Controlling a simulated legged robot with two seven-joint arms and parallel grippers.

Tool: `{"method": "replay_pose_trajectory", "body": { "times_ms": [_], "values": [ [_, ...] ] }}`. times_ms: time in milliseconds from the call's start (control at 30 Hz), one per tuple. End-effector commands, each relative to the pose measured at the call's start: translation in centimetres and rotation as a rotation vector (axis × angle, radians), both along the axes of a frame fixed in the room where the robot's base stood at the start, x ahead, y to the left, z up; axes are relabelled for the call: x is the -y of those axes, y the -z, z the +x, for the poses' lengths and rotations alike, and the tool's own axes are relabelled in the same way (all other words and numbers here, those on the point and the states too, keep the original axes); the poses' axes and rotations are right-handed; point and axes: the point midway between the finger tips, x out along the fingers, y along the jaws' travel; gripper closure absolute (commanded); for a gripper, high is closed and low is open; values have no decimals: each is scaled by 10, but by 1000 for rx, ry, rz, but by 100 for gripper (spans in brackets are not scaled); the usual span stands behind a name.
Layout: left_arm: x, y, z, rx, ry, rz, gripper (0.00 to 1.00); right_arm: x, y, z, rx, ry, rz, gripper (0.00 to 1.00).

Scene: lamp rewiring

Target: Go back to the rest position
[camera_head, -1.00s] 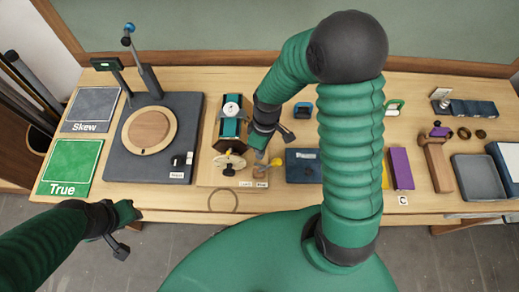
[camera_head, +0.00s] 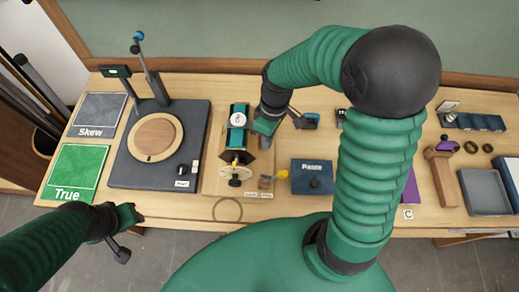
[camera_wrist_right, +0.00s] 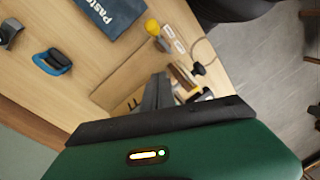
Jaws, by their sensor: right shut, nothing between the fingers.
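My right gripper (camera_head: 263,143) is shut and empty above the right side of the winding device (camera_head: 237,140), which has a green and white spool on a wooden base. In the right wrist view its dark fingers (camera_wrist_right: 158,92) are together, over the base of that device. I cannot tell whether they touch it. My left gripper (camera_head: 128,216) hangs at the lower left, in front of the table edge and below the green True tile. Its fingers are too small to tell open from shut.
The table holds a dark turntable board (camera_head: 118,170), green True tile (camera_head: 75,172), grey Skew tile (camera_head: 98,115), blue Paste box (camera_head: 312,177), a wooden stand (camera_head: 443,178) and a grey tray (camera_head: 484,190). A cable loop (camera_head: 228,209) lies near the front edge. My right arm hides part of the table.

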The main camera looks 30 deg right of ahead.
Motion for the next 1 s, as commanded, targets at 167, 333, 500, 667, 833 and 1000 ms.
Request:
{"method": "replay_pose_trajectory", "body": {
  "times_ms": [167, 333, 500, 667, 833, 1000],
  "values": [
    [0, 4, 0, 0, 0, 0, 64, 9, -18, -1, -1, 0, -1, 100],
    [0, 3, 0, 0, 0, 0, 64, 10, -22, 0, -4, 0, 0, 100],
    [0, 3, 0, 0, 0, 0, 64, 10, -21, 0, -3, 0, 1, 100],
    [0, 4, 0, 0, 0, 0, 64, 10, -21, -2, -1, 0, -1, 100],
    [0, 52, 0, 1, 0, 0, 64, -3, 35, -15, 59, 164, -68, 100],
    [0, 102, -1, -1, 0, 0, 64, -23, 92, -35, 200, 468, -91, 100]
  ]
}}
